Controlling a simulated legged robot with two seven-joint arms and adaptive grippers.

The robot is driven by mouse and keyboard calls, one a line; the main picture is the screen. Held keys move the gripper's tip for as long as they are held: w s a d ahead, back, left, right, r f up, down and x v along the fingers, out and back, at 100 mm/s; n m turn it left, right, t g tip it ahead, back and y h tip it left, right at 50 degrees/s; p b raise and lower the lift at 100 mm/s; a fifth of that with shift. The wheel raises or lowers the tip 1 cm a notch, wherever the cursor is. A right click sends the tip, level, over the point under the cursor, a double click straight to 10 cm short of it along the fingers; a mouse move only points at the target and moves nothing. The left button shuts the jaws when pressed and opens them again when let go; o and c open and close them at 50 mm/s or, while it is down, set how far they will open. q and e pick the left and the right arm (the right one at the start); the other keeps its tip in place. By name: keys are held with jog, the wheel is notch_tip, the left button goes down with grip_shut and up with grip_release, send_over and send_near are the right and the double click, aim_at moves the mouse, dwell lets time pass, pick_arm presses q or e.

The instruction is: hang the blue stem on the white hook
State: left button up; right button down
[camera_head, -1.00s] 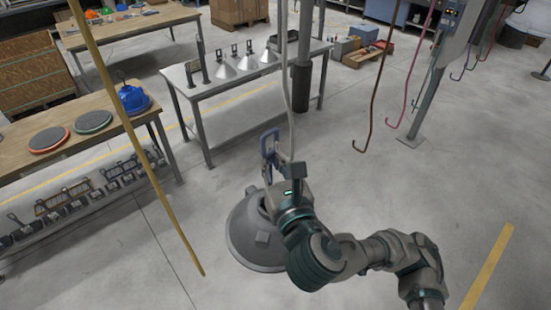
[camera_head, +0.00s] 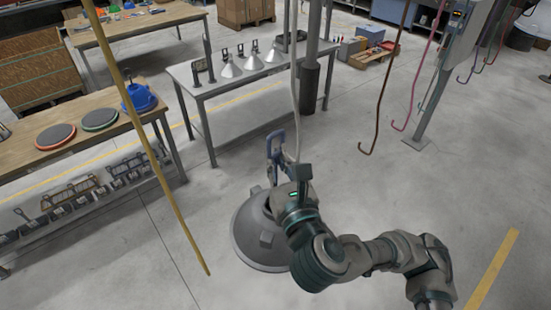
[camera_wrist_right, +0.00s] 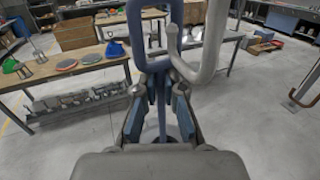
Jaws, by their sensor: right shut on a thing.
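The blue stem (camera_head: 275,147) is a flat upright bar with a long open loop at its top. A wide grey hood (camera_head: 252,222) hangs below it, clear of the floor. My right gripper (camera_head: 281,180) is shut on the stem below the loop, as the right wrist view (camera_wrist_right: 160,90) also shows. The white hook (camera_head: 294,95) hangs from above, its lower end close to the right of the loop. In the right wrist view, the hook's upturned tip (camera_wrist_right: 173,42) overlaps the loop's right side (camera_wrist_right: 158,40); I cannot tell whether it passes through. My left gripper is out of view.
A yellow hook rod (camera_head: 150,145) hangs at the left. A brown hook (camera_head: 378,110) and a pink hook (camera_head: 412,95) hang at the right. A grey table (camera_head: 235,82) with small metal hoods and a wooden table (camera_head: 70,145) stand behind. The floor at right is open.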

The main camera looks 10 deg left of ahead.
jog(key=shift+a, duration=0.1)
jog(key=shift+d+r, duration=0.1)
jog(key=shift+d, duration=0.1)
jog(key=shift+s+d+p, duration=0.15)
jog(key=shift+s+d, duration=0.35)
jog(key=shift+d, duration=0.35)
jog(key=shift+s+d+p, duration=0.15)
jog(key=shift+s+d, duration=0.3)
jog(key=shift+d, duration=0.35)
jog(key=shift+a, duration=0.25)
jog(key=shift+f+b, duration=0.9)
jog(key=shift+f, duration=0.45)
dwell(0.5)
